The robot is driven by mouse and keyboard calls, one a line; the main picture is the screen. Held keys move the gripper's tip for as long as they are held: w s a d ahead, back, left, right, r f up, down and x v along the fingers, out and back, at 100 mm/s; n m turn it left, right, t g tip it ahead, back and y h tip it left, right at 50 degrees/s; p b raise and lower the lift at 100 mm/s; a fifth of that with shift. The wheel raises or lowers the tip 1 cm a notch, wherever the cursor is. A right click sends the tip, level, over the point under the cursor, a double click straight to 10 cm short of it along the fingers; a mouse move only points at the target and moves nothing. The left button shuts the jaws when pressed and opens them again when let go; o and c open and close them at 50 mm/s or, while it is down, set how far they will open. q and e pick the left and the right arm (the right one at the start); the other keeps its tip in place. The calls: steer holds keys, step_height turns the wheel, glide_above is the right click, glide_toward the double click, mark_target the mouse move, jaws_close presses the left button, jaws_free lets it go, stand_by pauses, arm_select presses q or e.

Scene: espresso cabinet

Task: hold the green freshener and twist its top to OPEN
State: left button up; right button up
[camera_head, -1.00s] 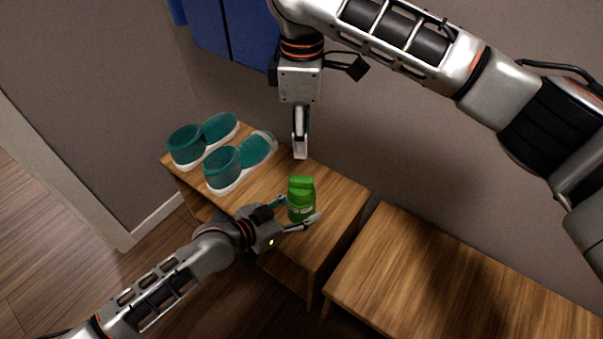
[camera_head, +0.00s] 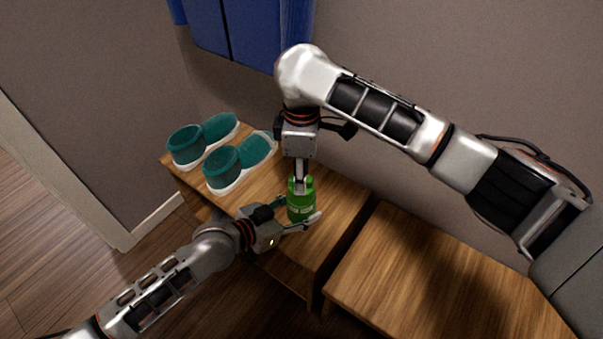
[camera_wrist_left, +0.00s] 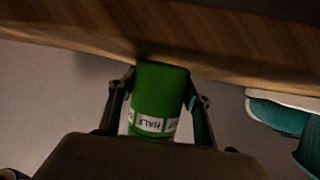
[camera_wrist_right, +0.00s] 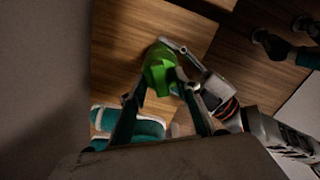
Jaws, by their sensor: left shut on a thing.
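The green freshener (camera_head: 301,208) stands upright on the wooden cabinet top. My left gripper (camera_head: 299,213) is shut on its body from the front left, one finger on each side. In the left wrist view the freshener (camera_wrist_left: 160,92) sits between the fingers, with a white label reading HALF upside down. My right gripper (camera_head: 299,183) points down from above at the freshener's top. In the right wrist view its two fingers (camera_wrist_right: 160,95) are apart, with the green top (camera_wrist_right: 158,75) between or just beyond their tips; contact cannot be told. The top's marking is not readable.
Teal and white shoes (camera_head: 240,162) stand on the cabinet (camera_head: 345,205) left of the freshener. A second wooden surface (camera_head: 450,275) lies to the right across a gap. A grey wall (camera_head: 420,80) stands behind, with something blue (camera_head: 240,30) hanging there.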

jaws_close()
steer(key=shift+n, duration=0.3)
arm_select(q)
steer(key=shift+f, duration=0.1)
arm_select(e)
steer(key=n, duration=1)
steer(key=shift+n, duration=0.3)
steer(key=n, duration=0.6)
arm_select(q)
steer(key=shift+a, duration=0.1)
arm_select(e)
steer(key=n, duration=0.6)
steer(key=shift+a+n, duration=0.1)
steer(key=shift+n, duration=0.3)
